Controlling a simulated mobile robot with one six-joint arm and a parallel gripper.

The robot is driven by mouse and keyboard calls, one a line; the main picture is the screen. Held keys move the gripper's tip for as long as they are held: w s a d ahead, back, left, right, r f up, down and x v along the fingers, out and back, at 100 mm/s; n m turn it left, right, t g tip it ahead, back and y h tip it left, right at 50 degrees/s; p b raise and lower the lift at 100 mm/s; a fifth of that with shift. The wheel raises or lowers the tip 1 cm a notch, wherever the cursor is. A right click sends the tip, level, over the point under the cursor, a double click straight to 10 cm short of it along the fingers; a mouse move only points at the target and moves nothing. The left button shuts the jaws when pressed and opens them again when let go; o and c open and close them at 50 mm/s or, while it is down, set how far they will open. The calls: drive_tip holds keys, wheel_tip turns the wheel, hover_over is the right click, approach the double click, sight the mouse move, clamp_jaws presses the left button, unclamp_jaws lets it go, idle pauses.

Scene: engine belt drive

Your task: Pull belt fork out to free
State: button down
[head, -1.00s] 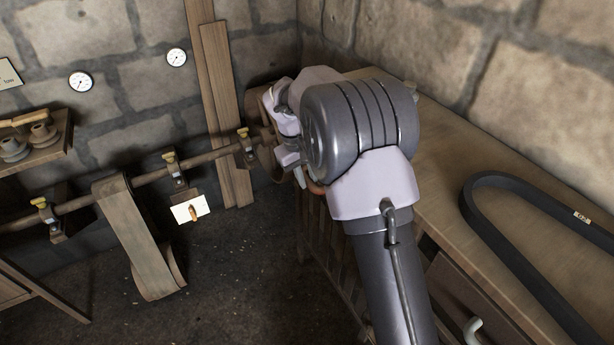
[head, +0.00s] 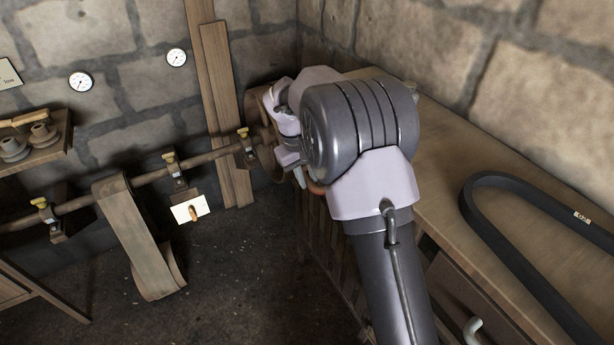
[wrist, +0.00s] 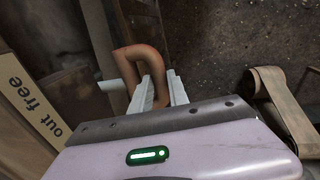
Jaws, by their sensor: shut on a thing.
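The belt fork's handle is a reddish-brown loop (wrist: 136,56) in the wrist view. My gripper (wrist: 150,88) has its two pale fingers shut on this loop. A bit of reddish-brown (head: 316,188) also shows under my wrist in the head view. A pale sign (wrist: 34,106) reading "out free" stands left of the handle in the wrist view.
A line shaft (head: 150,177) runs along the stone wall, with a flat belt (head: 135,235) hanging from it. A wooden bench (head: 545,215) at right carries a black belt (head: 520,260). The floor (head: 240,270) left of my arm is clear.

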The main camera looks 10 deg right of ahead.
drive_tip(key=s+a+p, duration=0.1)
drive_tip(key=s+a, duration=0.2)
drive_tip(key=a, duration=0.6)
drive_tip(key=shift+a, duration=0.15)
drive_tip(key=c, duration=1.5)
unclamp_jaws()
drive_tip(key=shift+o, duration=1.1)
drive_tip(key=shift+a, duration=0.2)
drive_tip(key=shift+d, duration=0.1)
